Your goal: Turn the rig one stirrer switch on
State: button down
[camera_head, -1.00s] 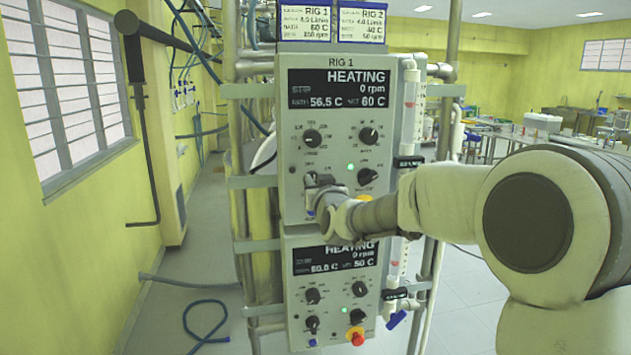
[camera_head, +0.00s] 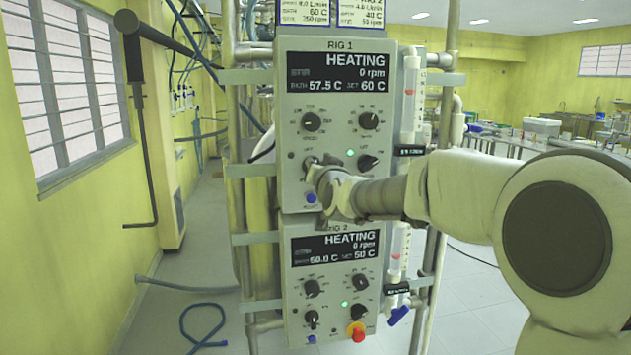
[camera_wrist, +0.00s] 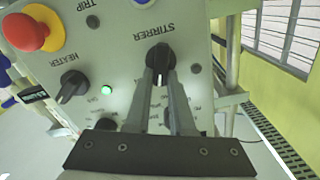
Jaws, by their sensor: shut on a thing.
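The rig 1 panel (camera_head: 340,135) is a grey box with a black display reading HEATING, 0 rpm, bath 57.5 C, set 60 C. Its black stirrer switch (camera_wrist: 159,58) is a rotary knob under the word STIRRER in the wrist view. My gripper (camera_wrist: 160,82) has its fingers on both sides of this knob and is shut on it. A white mark shows on the knob between the fingers. In the head view my gripper (camera_head: 320,178) is at the panel's lower left and partly covers the knob.
The heater knob (camera_wrist: 72,86) and a lit green lamp (camera_wrist: 107,90) are beside the stirrer switch. A red emergency button (camera_wrist: 25,31) is at the upper left. The similar rig 2 panel (camera_head: 332,265) hangs below. Open floor lies to the left.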

jog(key=shift+w+d+f+m+b, duration=0.1)
jog(key=shift+d+f+m+b, duration=0.05)
jog(key=shift+m+b, duration=1.85)
jog(key=shift+d+f+m+b, duration=0.1)
jog(key=shift+d+m+b, duration=0.05)
jog(key=shift+m+b, duration=1.85)
jog(key=c, duration=0.8)
grip_release()
